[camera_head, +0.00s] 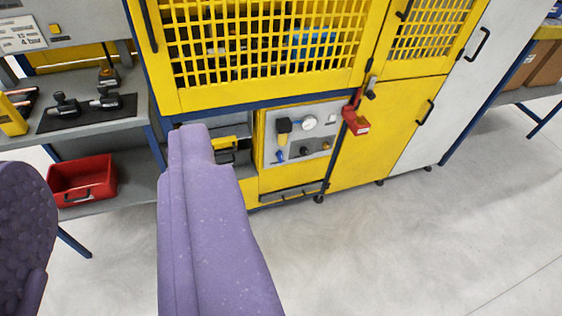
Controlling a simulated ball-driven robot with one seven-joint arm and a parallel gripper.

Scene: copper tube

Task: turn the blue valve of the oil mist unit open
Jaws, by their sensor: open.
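The oil mist unit shows as a light grey panel (296,153) set low in the yellow machine front. It carries a round white gauge (309,122) and a black and yellow fitting (284,127). The small blue valve (279,157) sits at the panel's lower left, below that fitting. Its handle is too small to read its turn clearly. My gripper (103,150) shows as two large purple fingers, one up the middle and one at the left edge. They are wide apart, open, with nothing held between them. The middle finger's tip is left of the panel, apart from the valve in the picture.
A yellow mesh guard (265,50) is above the panel. A red latch (356,120) hangs right of it. At left, a grey bench (115,128) holds black tools, with a red bin (82,180) below. The pale floor (400,240) is clear at front right.

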